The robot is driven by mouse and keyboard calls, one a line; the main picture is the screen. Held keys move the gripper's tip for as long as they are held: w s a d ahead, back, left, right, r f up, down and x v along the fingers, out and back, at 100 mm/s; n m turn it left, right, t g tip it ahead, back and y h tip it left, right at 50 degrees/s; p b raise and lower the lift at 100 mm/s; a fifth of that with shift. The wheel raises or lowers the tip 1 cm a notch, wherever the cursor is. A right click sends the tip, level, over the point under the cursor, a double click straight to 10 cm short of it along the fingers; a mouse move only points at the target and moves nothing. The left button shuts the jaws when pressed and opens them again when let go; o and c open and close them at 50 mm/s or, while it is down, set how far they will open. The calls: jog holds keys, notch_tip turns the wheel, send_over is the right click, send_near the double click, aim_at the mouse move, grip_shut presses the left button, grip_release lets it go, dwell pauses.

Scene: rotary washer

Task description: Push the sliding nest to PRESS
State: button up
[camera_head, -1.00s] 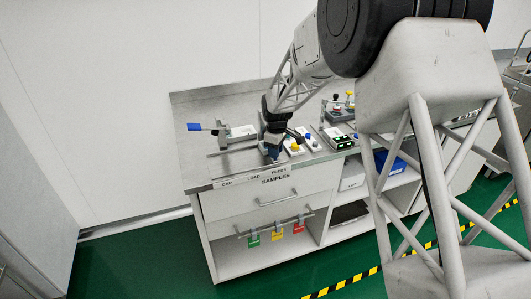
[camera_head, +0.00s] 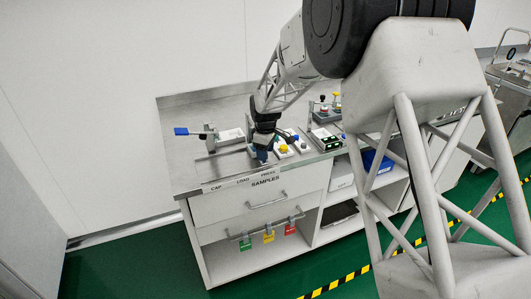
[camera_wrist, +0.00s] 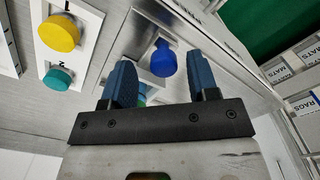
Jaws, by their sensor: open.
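My gripper (camera_head: 262,158) is low over the steel bench top, just behind the front-edge label strip (camera_head: 241,182) marked CAP, LOAD and PRESS, near the PRESS end. A thin rail (camera_head: 217,155) lies on the bench to its left. The sliding nest cannot be clearly made out there, as my gripper covers that spot. In the wrist view my gripper (camera_wrist: 160,88) is open, with two blue fingers apart. A blue knob (camera_wrist: 163,60) on a pale square plate shows between them; I cannot tell how far off it is. A teal piece is partly hidden behind the left finger.
A yellow button (camera_wrist: 59,33) and a teal button (camera_wrist: 57,78) sit on numbered white plates at the left. A blue-ended lever (camera_head: 182,131) stands at the bench's left. A green-and-black rack (camera_head: 326,139) stands to the right.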

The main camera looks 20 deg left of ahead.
jog(key=shift+r, duration=3.55)
jog(key=shift+d, duration=0.1)
jog(key=s+d+r+m, duration=0.3)
jog(key=s+d+r, duration=0.2)
jog(key=d, duration=0.6)
jog(key=s+d+r+m+t, duration=0.1)
jog(key=s+d+r+m, duration=0.25)
jog(key=d+r, duration=0.45)
jog(key=s+d+r+m, duration=0.25)
jog(key=s+d, duration=0.35)
jog(key=d, duration=0.7)
jog(key=s+d+m, duration=0.3)
jog(key=s+d, duration=0.3)
jog(key=s, duration=0.3)
jog(key=s+d+f+m+t, duration=0.1)
jog(key=s+d+m, duration=0.2)
jog(key=s+d, duration=0.3)
jog(key=s+d+m, duration=0.3)
jog(key=s+d, duration=0.4)
jog(key=s, duration=0.6)
jog(key=shift+f+t, duration=0.15)
jog(key=shift+t, duration=0.15)
